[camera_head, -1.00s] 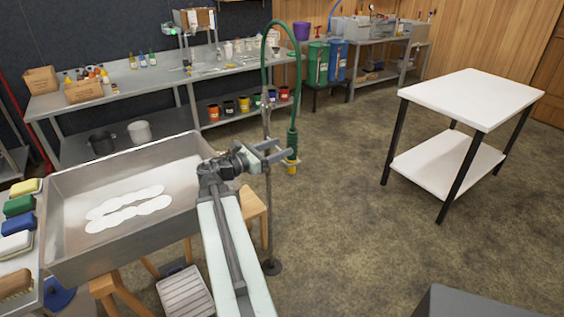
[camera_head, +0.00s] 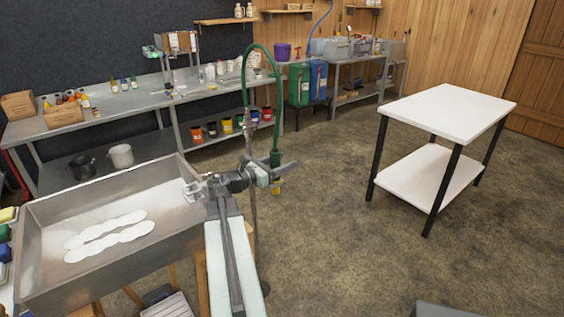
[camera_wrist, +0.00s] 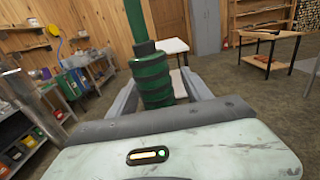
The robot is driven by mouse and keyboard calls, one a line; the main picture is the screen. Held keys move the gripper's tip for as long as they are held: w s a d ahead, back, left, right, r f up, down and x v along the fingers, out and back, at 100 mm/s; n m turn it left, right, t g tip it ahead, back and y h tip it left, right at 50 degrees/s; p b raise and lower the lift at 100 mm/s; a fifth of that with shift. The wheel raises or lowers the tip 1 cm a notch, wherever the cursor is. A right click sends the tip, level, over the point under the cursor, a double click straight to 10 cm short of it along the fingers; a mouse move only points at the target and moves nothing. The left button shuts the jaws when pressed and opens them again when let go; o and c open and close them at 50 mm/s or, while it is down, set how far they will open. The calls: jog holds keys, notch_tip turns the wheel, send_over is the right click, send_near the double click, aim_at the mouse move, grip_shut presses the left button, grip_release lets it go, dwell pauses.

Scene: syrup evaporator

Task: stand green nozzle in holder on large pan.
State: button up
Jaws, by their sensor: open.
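The green nozzle (camera_head: 276,158) hangs upright from a looping green hose, its yellow tip below my gripper. My gripper (camera_head: 283,170) is open, with its jaws around the nozzle's height. In the wrist view the nozzle (camera_wrist: 157,82) stands between the two spread grey fingers; I cannot tell whether either touches it. The large pan (camera_head: 100,180) is at the left, a steel tray with white foam patches inside. A small pale grey bracket (camera_head: 192,190) at its right rim, beside my wrist, looks like the holder; its shape is partly hidden.
A slim metal pole (camera_head: 254,215) stands just left of the nozzle, close to my arm. A white two-tier table (camera_head: 450,112) stands at the right. A long steel bench (camera_head: 130,103) with bottles and cups runs along the back wall. The floor between is clear.

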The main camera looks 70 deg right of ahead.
grip_shut()
jog(key=c, duration=0.7)
grip_release()
jog(key=c, duration=0.5)
grip_shut()
notch_tip(320, 180, up, 8)
jog(key=p, duration=0.8)
jog(key=shift+w, duration=0.15)
jog(key=w+a, duration=0.7)
jog(key=w, duration=0.5)
jog(key=w+a, duration=0.7)
jog(key=w, duration=0.5)
